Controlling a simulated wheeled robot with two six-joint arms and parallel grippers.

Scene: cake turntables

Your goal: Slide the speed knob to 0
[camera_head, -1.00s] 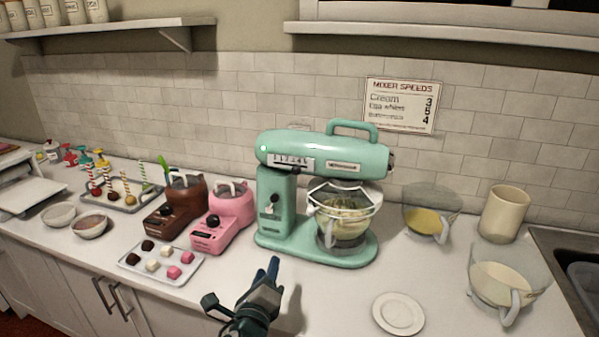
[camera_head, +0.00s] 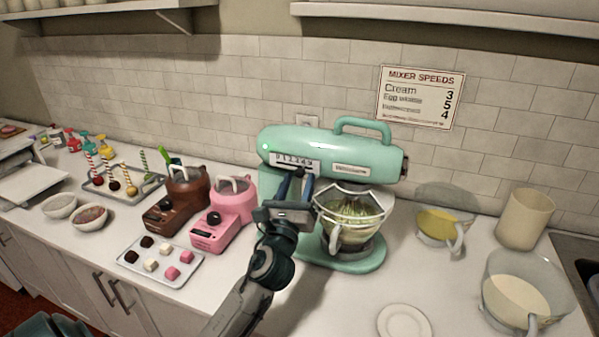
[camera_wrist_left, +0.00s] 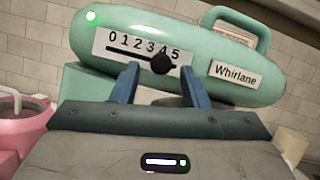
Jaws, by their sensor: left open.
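The mint-green stand mixer (camera_head: 335,152) stands on the counter, with its name plate and a lit green light. Its speed scale, marked 0 to 5, shows in the left wrist view (camera_wrist_left: 118,46). The black round speed knob (camera_wrist_left: 163,64) sits on the slot under about 3 to 4. My left gripper (camera_head: 293,180) is in front of the mixer head, below the scale. In the left wrist view its blue fingers (camera_wrist_left: 160,85) are apart, one on each side below the knob, with nothing between them. In the head view the gripper partly hides the mixer's column and scale.
A glass bowl (camera_head: 350,215) with pale contents sits under the mixer head. Pink (camera_head: 222,220) and brown (camera_head: 178,203) melters stand at left behind a tray of cubes (camera_head: 160,262). A white plate (camera_head: 405,322) lies in front, right. A speeds sign (camera_head: 420,97) hangs on the wall.

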